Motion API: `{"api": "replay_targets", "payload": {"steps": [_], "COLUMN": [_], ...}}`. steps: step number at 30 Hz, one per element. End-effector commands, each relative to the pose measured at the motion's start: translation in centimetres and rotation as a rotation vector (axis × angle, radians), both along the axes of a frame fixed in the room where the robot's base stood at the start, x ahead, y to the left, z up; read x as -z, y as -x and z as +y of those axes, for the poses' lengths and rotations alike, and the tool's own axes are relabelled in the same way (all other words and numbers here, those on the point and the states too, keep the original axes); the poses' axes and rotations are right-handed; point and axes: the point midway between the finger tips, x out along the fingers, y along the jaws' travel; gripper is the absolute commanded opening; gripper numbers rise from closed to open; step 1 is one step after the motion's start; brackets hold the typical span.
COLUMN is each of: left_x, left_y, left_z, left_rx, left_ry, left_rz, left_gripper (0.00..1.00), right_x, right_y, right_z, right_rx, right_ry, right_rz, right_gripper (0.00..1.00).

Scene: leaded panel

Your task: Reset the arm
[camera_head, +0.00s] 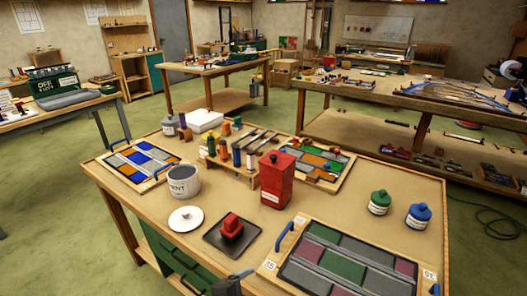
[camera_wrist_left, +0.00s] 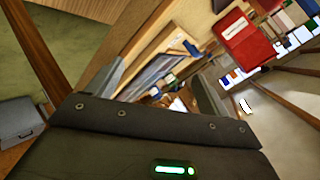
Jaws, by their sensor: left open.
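My left gripper (camera_wrist_left: 163,84) shows in the left wrist view, its two grey fingers apart with nothing held between them. Beyond them, that tilted view shows a leaded panel with a blue handle (camera_wrist_left: 192,47). In the head view a small dark grey part (camera_head: 230,285) rises at the bottom edge by the near table edge; I cannot tell which of my arms it belongs to. My right gripper cannot be made out in either view.

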Motion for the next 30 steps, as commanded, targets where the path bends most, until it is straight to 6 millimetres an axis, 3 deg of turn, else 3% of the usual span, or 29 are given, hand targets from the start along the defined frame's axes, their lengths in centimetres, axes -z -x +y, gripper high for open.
{"api": "replay_targets", "payload": {"steps": [1, 3, 6, 15, 19, 26, 30], "left_x": [2.1, 4.3, 6.6, 10.0, 10.6, 17.1, 21.9], "left_y": [1.7, 3.8, 6.9, 15.2, 18.7, 17.2, 16.9], "left_z": [3.1, 6.9, 11.0, 18.6, 21.1, 20.8, 20.7], "left_rx": [-0.161, -0.370, -0.600, -1.082, -1.258, -1.264, -1.264], "left_ry": [0.060, 0.131, 0.196, 0.300, 0.325, 0.308, 0.293], "left_rz": [0.140, 0.297, 0.457, 0.736, 0.818, 0.842, 0.857], "left_gripper": [0.80, 0.80, 0.80, 0.80, 0.80, 0.80, 0.80], "right_x": [0.0, 0.0, 0.0, 0.0, 0.0, 0.0, 0.0], "right_y": [0.0, -0.1, -0.1, -0.1, -0.1, 0.0, 0.0], "right_z": [0.0, 0.0, 0.1, 0.3, 0.3, 0.3, 0.3], "right_rx": [0.000, 0.000, 0.000, 0.001, 0.001, 0.001, 0.001], "right_ry": [0.000, 0.000, -0.001, -0.003, -0.003, -0.003, -0.003], "right_rz": [-0.001, -0.001, -0.001, -0.001, -0.001, 0.000, -0.001], "right_gripper": [0.56, 0.56, 0.56, 0.56, 0.56, 0.56, 0.56]}}
